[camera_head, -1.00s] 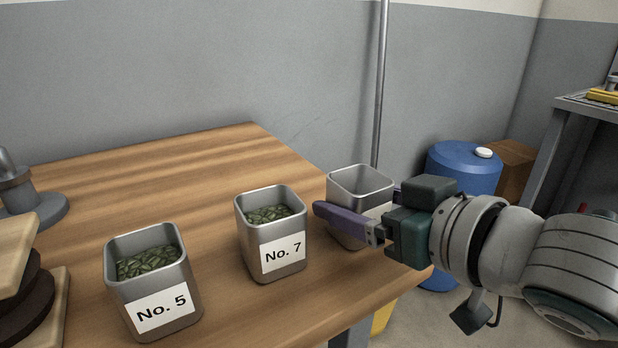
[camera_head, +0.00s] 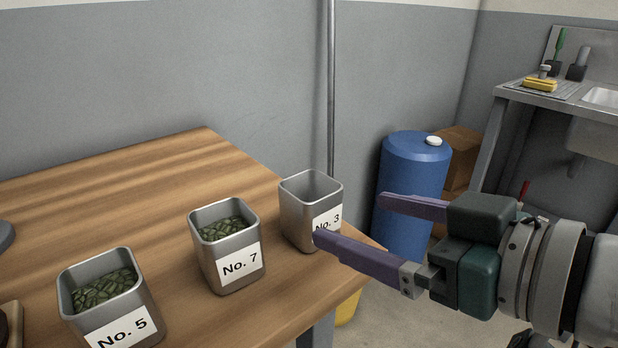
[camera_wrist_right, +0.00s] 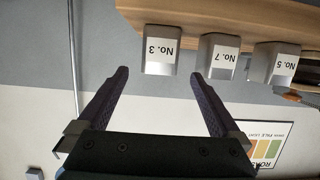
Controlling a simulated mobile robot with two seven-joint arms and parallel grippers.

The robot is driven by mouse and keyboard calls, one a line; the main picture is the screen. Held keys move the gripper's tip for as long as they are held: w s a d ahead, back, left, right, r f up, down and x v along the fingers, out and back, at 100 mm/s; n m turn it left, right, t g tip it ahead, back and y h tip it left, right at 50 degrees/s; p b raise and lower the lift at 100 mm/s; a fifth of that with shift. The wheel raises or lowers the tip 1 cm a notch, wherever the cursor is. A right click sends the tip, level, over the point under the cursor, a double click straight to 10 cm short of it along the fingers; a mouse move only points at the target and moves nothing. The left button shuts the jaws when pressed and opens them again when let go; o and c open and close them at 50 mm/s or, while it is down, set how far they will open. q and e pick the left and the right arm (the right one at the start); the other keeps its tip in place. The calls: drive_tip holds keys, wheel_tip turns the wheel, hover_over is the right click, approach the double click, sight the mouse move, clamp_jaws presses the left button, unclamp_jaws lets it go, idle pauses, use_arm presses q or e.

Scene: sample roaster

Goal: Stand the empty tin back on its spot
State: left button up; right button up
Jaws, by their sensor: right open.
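The empty tin, labelled No. 3 (camera_head: 297,215), stands upright on the wooden table near its right corner. Its inside looks bare, and a purple finger covers a little of its label. It also shows in the right wrist view (camera_wrist_right: 160,50), ahead of and between the open fingers, apart from them. My right gripper (camera_head: 350,222) is open and empty, to the right of the tin in the head view. Any mark for the tin's spot is not visible. My left gripper is not in view.
Tins No. 7 (camera_head: 227,250) and No. 5 (camera_head: 108,298), both holding green beans, stand to the left of the empty tin. The wooden table (camera_head: 150,185) is clear behind them. A blue barrel (camera_head: 412,190) stands on the floor beyond the table, near a sink bench (camera_head: 545,95).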

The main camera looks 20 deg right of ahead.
drive_tip(key=s+d+f+m+g+h, duration=0.1)
drive_tip(key=s+f+g, duration=0.3)
drive_tip(key=s, duration=0.4)
drive_tip(key=s+d+f+m+g+h, duration=0.1)
drive_tip(key=s+f+g+h, duration=0.2)
drive_tip(key=s+g, duration=0.3)
drive_tip(key=s+f, duration=0.1)
drive_tip(key=s, duration=0.2)
drive_tip(key=shift+s+d+h, duration=0.15)
drive_tip(key=shift+s+h, duration=0.1)
drive_tip(key=shift+h, duration=0.15)
idle(0.4)
